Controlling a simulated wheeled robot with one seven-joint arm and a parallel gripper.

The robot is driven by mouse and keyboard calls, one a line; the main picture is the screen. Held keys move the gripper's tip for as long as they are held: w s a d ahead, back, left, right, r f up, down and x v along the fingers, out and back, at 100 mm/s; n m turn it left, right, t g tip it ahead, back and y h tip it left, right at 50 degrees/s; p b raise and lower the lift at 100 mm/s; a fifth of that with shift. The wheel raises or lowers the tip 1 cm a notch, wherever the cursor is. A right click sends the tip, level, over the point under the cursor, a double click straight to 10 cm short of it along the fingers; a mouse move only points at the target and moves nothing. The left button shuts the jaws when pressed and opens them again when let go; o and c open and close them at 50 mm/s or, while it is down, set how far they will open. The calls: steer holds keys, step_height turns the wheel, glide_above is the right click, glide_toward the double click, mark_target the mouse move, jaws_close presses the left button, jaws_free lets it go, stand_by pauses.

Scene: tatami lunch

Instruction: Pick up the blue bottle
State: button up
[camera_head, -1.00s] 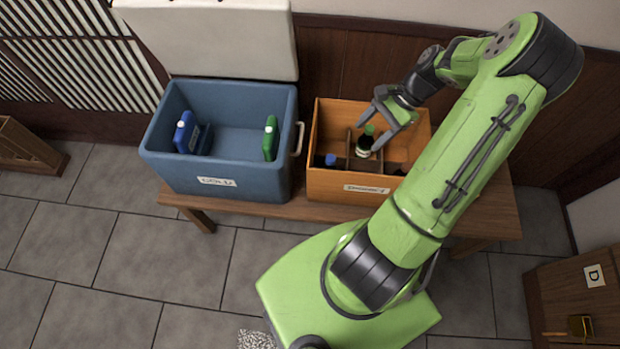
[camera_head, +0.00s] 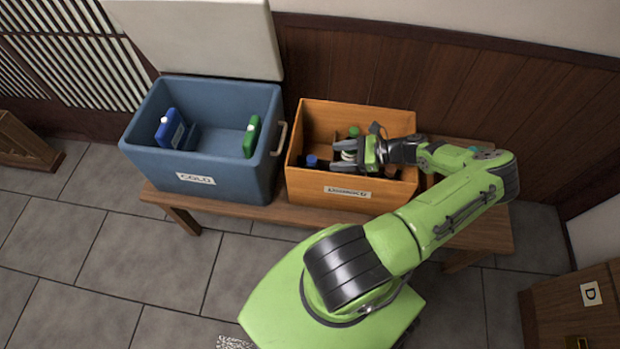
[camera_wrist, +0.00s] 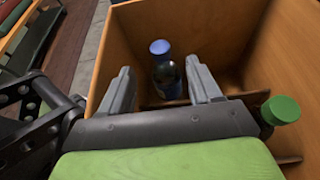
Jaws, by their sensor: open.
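A dark bottle with a blue cap (camera_head: 312,161) stands in the front left part of the orange wooden crate (camera_head: 350,196). The blue-capped bottle also shows in the wrist view (camera_wrist: 168,80), upright and framed between my two fingers. My gripper (camera_head: 334,158) is open, low over the crate and pointing left. The cap lies just left of the fingertips in the head view. I cannot tell whether the bottle is within the jaws or just beyond them. The bottle's lower part is hidden by the crate wall in the head view.
A green-capped bottle (camera_wrist: 282,110) stands close to my gripper's right side in the wrist view. Dividers and other dark bottles fill parts of the crate. A blue cooler (camera_head: 196,178) stands left of it, holding a blue pack (camera_head: 171,128) and a green pack (camera_head: 251,136).

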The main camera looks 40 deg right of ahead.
mark_target(306, 165)
steer(key=b+x, duration=0.1)
steer(key=x, duration=0.2)
steer(key=b+x, duration=0.1)
steer(key=x, duration=0.3)
steer(key=f+b+x, duration=0.1)
steer(key=x, duration=0.3)
steer(key=shift+f, duration=0.15)
jaws_close()
